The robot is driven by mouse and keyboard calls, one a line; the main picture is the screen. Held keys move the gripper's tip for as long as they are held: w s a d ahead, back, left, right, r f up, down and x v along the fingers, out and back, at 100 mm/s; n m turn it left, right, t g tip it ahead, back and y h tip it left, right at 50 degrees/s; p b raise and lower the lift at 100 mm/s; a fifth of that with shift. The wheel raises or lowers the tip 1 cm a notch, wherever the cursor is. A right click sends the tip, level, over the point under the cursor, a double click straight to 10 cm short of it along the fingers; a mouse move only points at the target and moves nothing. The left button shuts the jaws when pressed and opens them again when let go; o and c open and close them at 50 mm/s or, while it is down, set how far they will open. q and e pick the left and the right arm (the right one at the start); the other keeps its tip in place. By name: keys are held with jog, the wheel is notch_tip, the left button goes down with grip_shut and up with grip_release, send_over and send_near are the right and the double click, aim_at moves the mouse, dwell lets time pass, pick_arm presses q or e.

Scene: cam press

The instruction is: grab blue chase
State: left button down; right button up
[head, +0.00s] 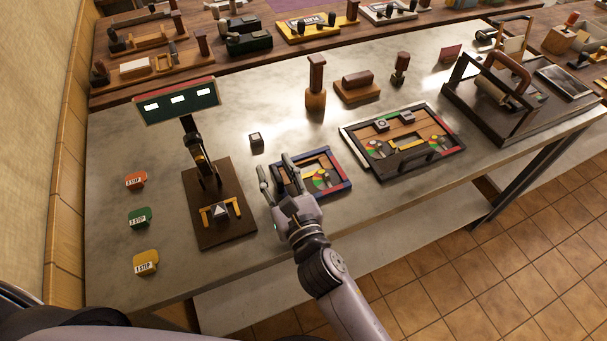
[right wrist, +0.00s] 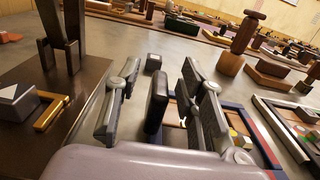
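The blue chase (head: 341,183) is a small blue-edged frame with a red part and a wooden interior holding coloured pieces. It lies flat on the grey table, right of the press. In the right wrist view part of its blue edge (right wrist: 232,106) shows behind my fingers. My right gripper (head: 277,174) is open at the chase's left side and hides part of it. In the right wrist view, a dark upright bar (right wrist: 157,100) stands between the spread fingers, with gaps on both sides. It looks like the chase's handle. My left gripper is not in view.
Left stands a press (head: 228,232) on a dark base with a sign (head: 178,101). Several coloured step tags (head: 145,262) lie further left. A small dark block (head: 256,139) is behind the gripper. A larger framed tray (head: 446,165) lies right; wooden tools stand behind.

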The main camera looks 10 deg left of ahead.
jog(key=shift+d, duration=0.1)
jog(key=shift+c, duration=0.4)
grip_shut()
jog(key=shift+r, duration=0.1)
